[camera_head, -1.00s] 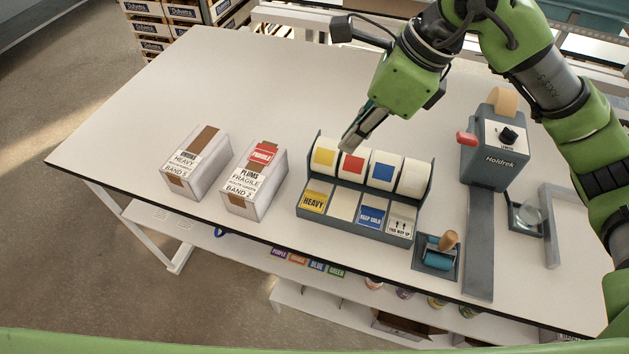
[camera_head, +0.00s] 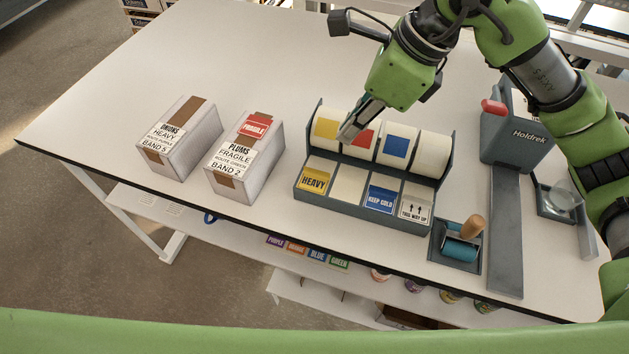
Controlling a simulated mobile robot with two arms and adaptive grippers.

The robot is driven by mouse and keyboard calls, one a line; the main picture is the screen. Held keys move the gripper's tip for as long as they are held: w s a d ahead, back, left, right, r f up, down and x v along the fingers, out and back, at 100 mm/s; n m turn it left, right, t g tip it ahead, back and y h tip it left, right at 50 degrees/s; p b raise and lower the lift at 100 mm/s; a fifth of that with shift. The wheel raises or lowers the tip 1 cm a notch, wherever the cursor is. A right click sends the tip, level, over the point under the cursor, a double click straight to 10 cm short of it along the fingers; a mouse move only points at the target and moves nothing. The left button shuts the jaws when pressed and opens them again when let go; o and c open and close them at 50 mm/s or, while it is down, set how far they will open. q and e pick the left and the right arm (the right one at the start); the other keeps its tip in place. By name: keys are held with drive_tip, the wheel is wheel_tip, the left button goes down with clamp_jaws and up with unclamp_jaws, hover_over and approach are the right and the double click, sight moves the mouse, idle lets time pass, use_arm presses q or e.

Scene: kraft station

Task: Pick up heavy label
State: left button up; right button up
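The yellow HEAVY label (camera_head: 314,181) lies in the front left slot of the grey label dispenser (camera_head: 350,210). My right gripper (camera_head: 347,134) is above the dispenser's back row, over the yellow and red label rolls, to the upper right of the HEAVY label and apart from it. Its fingertips look close together, and I cannot tell whether they are open or shut. No label shows in them. The box marked onions, heavy (camera_head: 190,125) stands on the table at the left. My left gripper is not in view.
The plums box (camera_head: 262,165), with a red FRAGILE label, stands left of the dispenser. A KEEP COLD label (camera_head: 381,199) and a THIS WAY UP label (camera_head: 415,208) share the front row. A blue roller (camera_head: 460,248) and the Holdrek tape machine (camera_head: 515,135) stand to the right.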

drive_tip(key=p, duration=0.2)
approach(315, 174)
drive_tip(key=shift+w+a+f, duration=0.2)
drive_tip(key=shift+a+f, duration=0.1)
drive_tip(key=shift+f, duration=0.35)
drive_tip(key=shift+a+f, duration=0.1)
drive_tip(key=shift+f, duration=0.1)
drive_tip(key=p+x, duration=0.2)
drive_tip(key=x, duration=0.2)
drive_tip(key=shift+s+f+p, duration=0.1)
drive_tip(key=shift+f+p, duration=0.05)
drive_tip(key=shift+p, duration=0.2)
drive_tip(key=shift+f, duration=0.25)
clamp_jaws()
drive_tip(key=shift+r, duration=0.15)
